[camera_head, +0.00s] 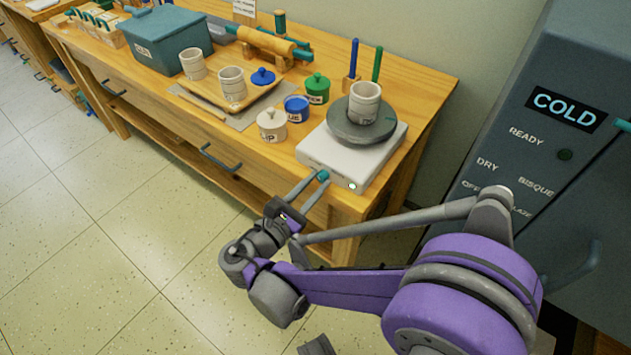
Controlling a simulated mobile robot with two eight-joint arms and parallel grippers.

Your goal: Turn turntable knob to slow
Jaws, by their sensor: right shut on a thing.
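The turntable has a white square base (325,155) and a dark grey round disc (346,133), and it stands at the front right of the wooden table. A pale cup (364,105) sits upright on the disc. A small teal knob (323,175) is on the front face of the base. My right gripper (321,178) reaches up to it from the front and is shut on the knob, one finger on either side. A small pale round spot (352,185) shows on the base to the right. Speed markings cannot be read. My left gripper is not in view.
A dark kiln cabinet (540,120) marked COLD is on the right. The floor (100,230) at left is clear.

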